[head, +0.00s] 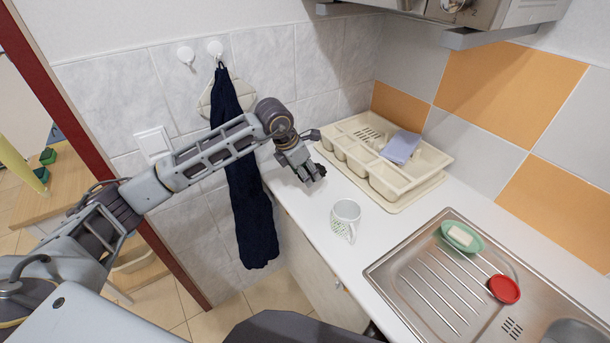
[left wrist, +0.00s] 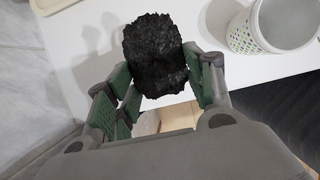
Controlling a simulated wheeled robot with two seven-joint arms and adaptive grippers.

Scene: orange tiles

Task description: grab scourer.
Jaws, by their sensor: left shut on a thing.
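The scourer is a dark, rough, crumpled lump (left wrist: 157,55) between the fingers of my left gripper (left wrist: 160,88) in the left wrist view. The gripper is shut on it, with a finger against each side. In the head view my left gripper (head: 312,174) is over the left edge of the white counter, and the scourer shows only as a small dark patch at its fingertips. My right gripper is not in view.
A patterned mug (head: 345,217) stands on the counter (head: 318,215) just right of the gripper. Behind it is a cream dish rack (head: 352,157) with a lilac item (head: 401,147). A steel sink (head: 420,262) holds a green soap dish (head: 474,245) and a red item (head: 504,289). A dark towel (head: 247,195) hangs left.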

